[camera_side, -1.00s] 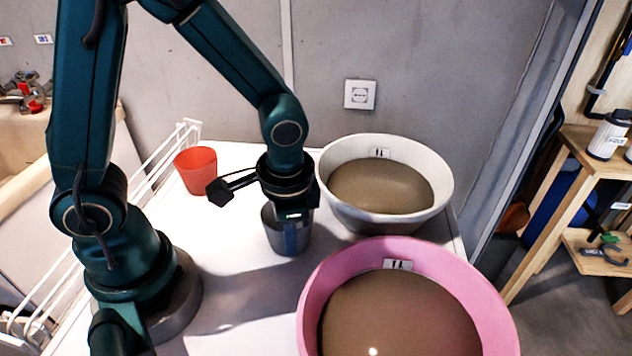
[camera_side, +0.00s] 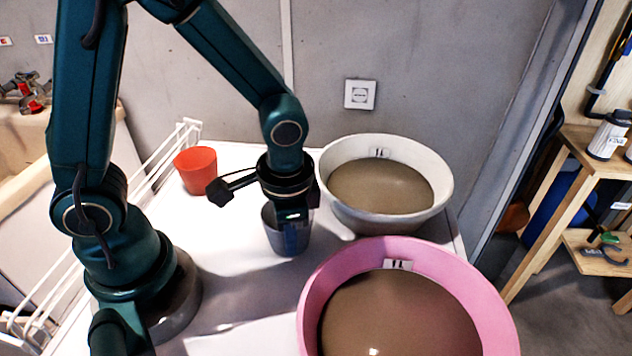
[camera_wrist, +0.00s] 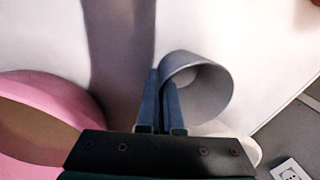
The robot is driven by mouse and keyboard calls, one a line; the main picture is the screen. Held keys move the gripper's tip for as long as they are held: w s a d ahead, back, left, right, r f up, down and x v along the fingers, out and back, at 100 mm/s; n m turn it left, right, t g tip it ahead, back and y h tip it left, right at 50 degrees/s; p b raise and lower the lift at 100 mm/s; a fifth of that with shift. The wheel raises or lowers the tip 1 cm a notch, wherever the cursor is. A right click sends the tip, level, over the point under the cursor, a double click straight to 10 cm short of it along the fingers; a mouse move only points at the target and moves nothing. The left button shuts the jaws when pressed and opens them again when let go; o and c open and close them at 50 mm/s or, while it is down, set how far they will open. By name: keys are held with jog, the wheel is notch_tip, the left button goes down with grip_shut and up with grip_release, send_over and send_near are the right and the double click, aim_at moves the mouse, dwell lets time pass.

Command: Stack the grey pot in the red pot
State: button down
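The grey pot (camera_side: 272,238) stands upright on the white table in the side view, below my gripper (camera_side: 290,232). It also shows in the wrist view (camera_wrist: 205,82), with its open mouth visible. In the wrist view my fingers (camera_wrist: 159,85) are close together at the pot's left rim, and the wall seems pinched between them. The exact contact is partly hidden. The red pot (camera_side: 196,170) stands upright at the back left of the table, apart from the grey pot. A sliver of red shows at the wrist view's top right corner.
A large white basin (camera_side: 330,200) stands just right of the grey pot. A pink basin (camera_side: 312,300) stands in front and to the right. A white wire rack (camera_side: 150,180) runs along the table's left edge. The table between the two pots is clear.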

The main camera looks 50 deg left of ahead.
jog(key=shift+r, duration=0.15)
jog(key=shift+r, duration=0.6)
notch_tip(320, 180, up, 2)
jog(key=shift+w+r, duration=0.1)
jog(key=shift+r, duration=0.15)
jog(key=s+a+r, duration=0.3)
jog(key=a+r, duration=0.3)
jog(key=a, duration=0.4)
notch_tip(320, 180, up, 4)
jog(key=n, duration=0.4)
send_over(201, 173)
jog(key=shift+g, duration=0.3)
jog(key=shift+a+f, duration=0.2)
jog(key=shift+f, duration=3.35)
jog(key=shift+f, duration=0.15)
jog(key=shift+f, duration=0.35)
